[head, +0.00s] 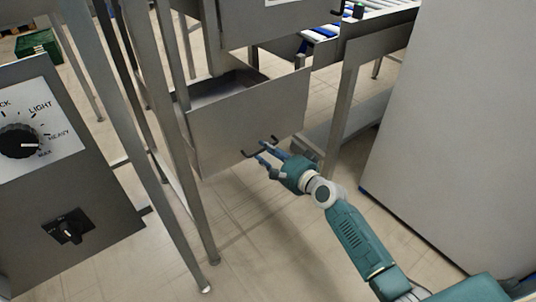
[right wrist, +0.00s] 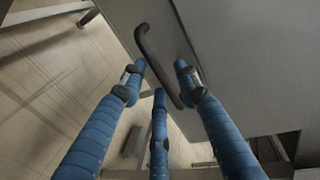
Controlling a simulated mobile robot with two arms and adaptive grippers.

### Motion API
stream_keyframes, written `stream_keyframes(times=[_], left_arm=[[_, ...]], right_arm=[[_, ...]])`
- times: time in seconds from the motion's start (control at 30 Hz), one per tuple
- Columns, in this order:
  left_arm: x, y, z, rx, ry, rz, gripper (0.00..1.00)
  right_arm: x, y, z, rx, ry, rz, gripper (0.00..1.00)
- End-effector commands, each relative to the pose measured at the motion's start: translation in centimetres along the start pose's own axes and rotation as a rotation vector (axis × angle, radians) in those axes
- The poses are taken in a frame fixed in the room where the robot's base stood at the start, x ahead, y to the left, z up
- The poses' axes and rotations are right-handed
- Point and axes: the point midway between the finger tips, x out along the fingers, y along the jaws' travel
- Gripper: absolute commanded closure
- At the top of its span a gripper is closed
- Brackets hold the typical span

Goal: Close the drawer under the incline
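The grey metal drawer (head: 245,115) under the incline stands pulled out in the head view, its dark inside showing behind the front panel. A dark bar handle (head: 247,154) is low on the panel. My right gripper (head: 266,151) is at the handle's right part, in front of the panel. In the right wrist view, the blue fingers of my right gripper (right wrist: 159,75) are spread, with the dark handle (right wrist: 158,65) running between them and the drawer front (right wrist: 225,60) behind. Whether a finger touches the handle I cannot tell. My left gripper is not in view.
A control panel with a knob (head: 18,141) and a switch (head: 68,228) stands at the left. Metal legs (head: 150,120) rise beside the drawer. A large pale cabinet (head: 445,140) stands right of my arm. A roller conveyor (head: 385,12) is behind. The floor in front is clear.

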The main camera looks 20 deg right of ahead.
Motion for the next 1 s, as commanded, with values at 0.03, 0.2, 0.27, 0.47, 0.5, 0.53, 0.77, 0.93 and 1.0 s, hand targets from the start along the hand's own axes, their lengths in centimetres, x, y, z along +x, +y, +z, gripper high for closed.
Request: stream_keyframes(times=[0.03, 0.2, 0.27, 0.47, 0.5, 0.53, 0.77, 0.93, 1.0], left_arm=[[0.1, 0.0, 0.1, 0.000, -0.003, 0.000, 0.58], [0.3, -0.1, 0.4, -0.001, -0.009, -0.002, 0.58], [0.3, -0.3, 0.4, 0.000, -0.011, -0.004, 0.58], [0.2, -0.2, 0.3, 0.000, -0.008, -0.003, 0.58], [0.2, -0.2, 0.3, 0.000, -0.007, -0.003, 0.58], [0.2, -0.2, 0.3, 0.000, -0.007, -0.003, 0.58], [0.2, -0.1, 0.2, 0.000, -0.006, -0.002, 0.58], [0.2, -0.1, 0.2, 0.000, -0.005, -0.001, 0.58], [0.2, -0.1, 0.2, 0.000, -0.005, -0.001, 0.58]], right_arm=[[0.0, 0.0, 0.0, 0.000, 0.000, 0.000, 0.65], [0.0, 0.1, 0.0, 0.001, -0.001, 0.001, 0.65], [-0.1, 0.1, 0.0, 0.001, -0.001, 0.002, 0.65], [-2.0, 0.2, 0.0, 0.001, -0.001, 0.002, 0.65], [-2.8, 0.2, 0.0, 0.000, -0.001, 0.003, 0.65], [-3.4, 0.2, 0.1, -0.002, -0.001, 0.003, 0.65], [-8.4, 0.2, 0.1, -0.001, -0.001, 0.004, 0.65], [-10.9, 0.2, 0.1, 0.000, -0.001, 0.003, 0.65], [-11.4, 0.1, 0.1, 0.000, -0.002, 0.003, 0.65]])
